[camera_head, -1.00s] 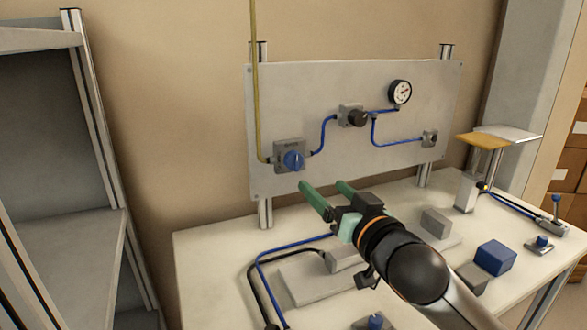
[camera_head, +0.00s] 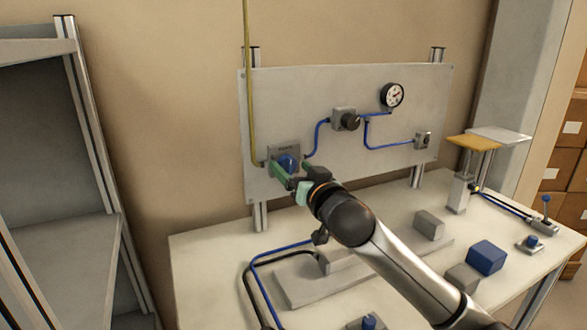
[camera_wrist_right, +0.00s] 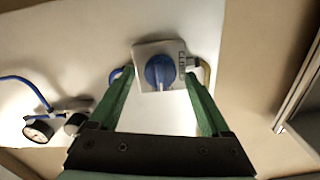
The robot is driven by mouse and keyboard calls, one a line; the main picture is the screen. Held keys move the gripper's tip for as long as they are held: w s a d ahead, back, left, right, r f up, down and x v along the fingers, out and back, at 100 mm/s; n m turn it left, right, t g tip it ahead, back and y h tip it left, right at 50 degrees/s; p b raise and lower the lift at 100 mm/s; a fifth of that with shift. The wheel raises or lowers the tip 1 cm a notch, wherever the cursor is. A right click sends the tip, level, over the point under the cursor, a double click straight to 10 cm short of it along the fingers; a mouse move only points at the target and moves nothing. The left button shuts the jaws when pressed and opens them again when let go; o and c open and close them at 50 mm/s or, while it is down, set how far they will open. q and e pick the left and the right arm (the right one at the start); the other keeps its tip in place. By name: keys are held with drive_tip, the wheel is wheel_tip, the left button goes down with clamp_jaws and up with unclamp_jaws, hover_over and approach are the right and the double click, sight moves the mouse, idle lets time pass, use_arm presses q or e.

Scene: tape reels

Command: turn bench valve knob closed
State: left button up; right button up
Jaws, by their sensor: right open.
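The blue valve knob (camera_head: 289,162) sits on a grey square plate (camera_head: 279,150) at the lower left of the upright panel. In the right wrist view the knob (camera_wrist_right: 160,72) lies between and slightly beyond the two green fingertips, with lettering along one edge of its plate. My right gripper (camera_head: 292,173) is open, its fingers pointing at the knob and partly covering it in the head view. In the wrist view there is a gap on each side between the fingers and the knob. My left gripper is not in view.
The panel (camera_head: 390,82) also carries a gauge (camera_head: 392,95), a black knob (camera_head: 350,121) and blue tubing. A yellow tube (camera_head: 249,90) runs up from the valve. Blocks, including a blue one (camera_head: 487,257), lie on the bench (camera_head: 205,262).

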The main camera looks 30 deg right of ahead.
clamp_jaws()
idle(0.7)
